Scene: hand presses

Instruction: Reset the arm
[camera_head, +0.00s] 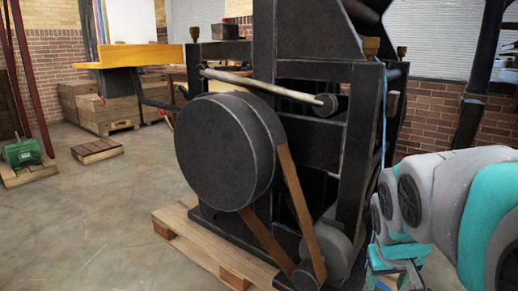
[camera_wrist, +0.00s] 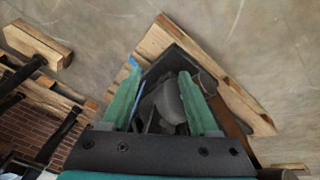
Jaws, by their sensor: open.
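My arm (camera_head: 455,205), grey and teal, is folded at the right edge of the head view, close beside a large black press (camera_head: 300,125). My gripper (camera_wrist: 159,72) shows in the wrist view with two teal fingers spread apart. I see nothing held between them. Beyond the fingers is the press's dark base, with a rounded grey part (camera_wrist: 168,103) and a wooden pallet (camera_wrist: 245,100) under it. I cannot tell the exact distance from the fingers to the press.
The press carries a big flywheel (camera_head: 222,152) and a brown belt (camera_head: 298,212). A green motor (camera_head: 22,152) stands on a small pallet at left. Wooden crates (camera_head: 108,112) stand at the back left. The concrete floor (camera_head: 90,225) at front left is clear.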

